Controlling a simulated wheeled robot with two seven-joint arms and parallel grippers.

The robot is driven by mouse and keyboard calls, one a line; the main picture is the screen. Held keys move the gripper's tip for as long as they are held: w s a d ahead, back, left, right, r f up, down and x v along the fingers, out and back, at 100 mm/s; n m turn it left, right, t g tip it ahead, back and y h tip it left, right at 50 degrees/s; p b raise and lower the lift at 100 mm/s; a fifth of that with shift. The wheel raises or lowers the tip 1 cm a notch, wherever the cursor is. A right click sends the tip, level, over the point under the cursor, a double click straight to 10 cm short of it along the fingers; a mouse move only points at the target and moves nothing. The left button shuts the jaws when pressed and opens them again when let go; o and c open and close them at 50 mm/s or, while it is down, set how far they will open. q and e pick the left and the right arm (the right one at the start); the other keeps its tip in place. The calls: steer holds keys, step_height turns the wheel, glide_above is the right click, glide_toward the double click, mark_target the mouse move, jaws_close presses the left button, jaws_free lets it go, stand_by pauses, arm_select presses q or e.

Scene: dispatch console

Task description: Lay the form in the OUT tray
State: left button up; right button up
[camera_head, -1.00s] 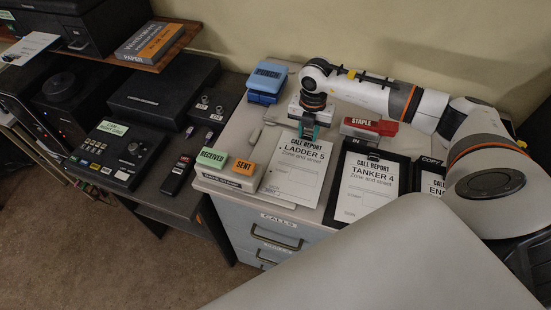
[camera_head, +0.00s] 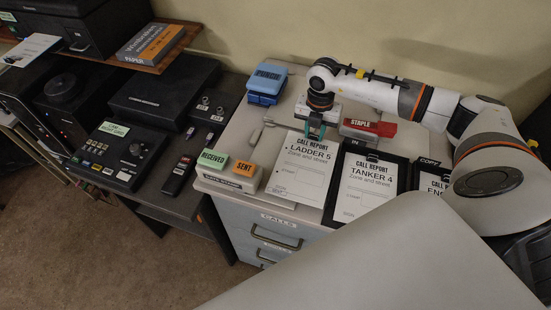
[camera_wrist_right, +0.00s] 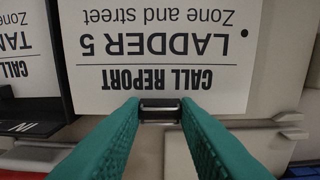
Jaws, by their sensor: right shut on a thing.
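The LADDER 5 call report form (camera_head: 300,180) is a white sheet over the cabinet top. It also shows upside down in the wrist view (camera_wrist_right: 150,75). My right gripper (camera_head: 314,134) is shut on its top edge; the fingertips also show in the wrist view (camera_wrist_right: 160,108). The sheet's right side lies close to or over the left rim of the black IN tray (camera_head: 334,208), which holds the TANKER 4 form (camera_head: 366,193). No tray label reading OUT can be made out. My left gripper is not in view.
The COPY tray (camera_head: 428,163) stands right of the IN tray. A red stapler (camera_head: 372,128), a blue punch (camera_head: 267,84), and the green RECEIVED (camera_head: 213,160) and orange SENT (camera_head: 245,169) blocks are around the form. A dark desk with equipment is at the left.

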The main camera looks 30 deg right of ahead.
steer(key=shift+r+p, duration=1.85)
steer(key=shift+r, duration=1.3)
